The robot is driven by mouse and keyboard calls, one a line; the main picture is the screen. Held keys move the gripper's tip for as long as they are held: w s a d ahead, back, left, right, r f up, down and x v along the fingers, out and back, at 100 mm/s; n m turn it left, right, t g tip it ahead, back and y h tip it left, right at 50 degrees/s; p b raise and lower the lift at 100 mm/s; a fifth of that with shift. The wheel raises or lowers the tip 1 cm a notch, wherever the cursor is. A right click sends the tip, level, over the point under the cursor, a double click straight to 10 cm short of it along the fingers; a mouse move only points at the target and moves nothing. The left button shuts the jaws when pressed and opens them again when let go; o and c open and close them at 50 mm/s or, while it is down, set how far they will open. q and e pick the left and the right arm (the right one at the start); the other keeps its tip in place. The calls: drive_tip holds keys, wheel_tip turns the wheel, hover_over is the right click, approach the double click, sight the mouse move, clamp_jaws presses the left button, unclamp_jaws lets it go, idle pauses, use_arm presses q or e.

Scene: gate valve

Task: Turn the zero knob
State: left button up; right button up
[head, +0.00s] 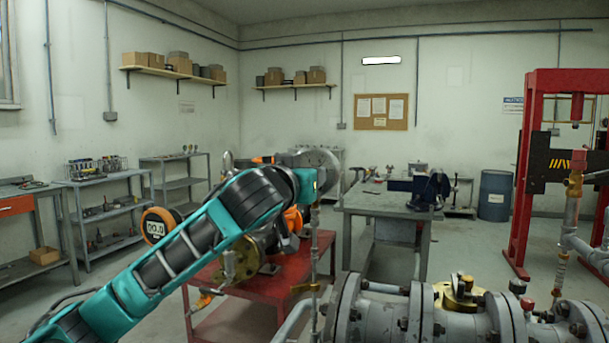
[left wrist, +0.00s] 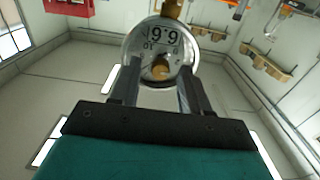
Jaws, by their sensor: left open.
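A round metal-cased gauge (left wrist: 150,52) fills the upper middle of the left wrist view, with a digital display upside down in that picture. I cannot tell whether the fingers touch the knob. In the head view the gauge's silver round case (head: 322,163) shows partly behind my teal left wrist, which hides its face and the fingertips. My right gripper is not in view.
A large flanged grey pipe (head: 400,315) runs along the bottom right, below the gauge. A grey workbench (head: 385,200) stands behind, and a red press frame (head: 524,180) at right.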

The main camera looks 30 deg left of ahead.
use_arm(q)
drive_tip(key=shift+c, duration=0.4)
clamp_jaws()
drive_tip(key=shift+f+n, duration=0.1)
drive_tip(key=shift+n, duration=0.4)
drive_tip(key=shift+a+n+p, duration=0.1)
drive_tip(key=shift+n+p, duration=1.2)
drive_tip(key=shift+n, duration=4.1)
drive_tip(key=shift+o, duration=0.4)
unclamp_jaws()
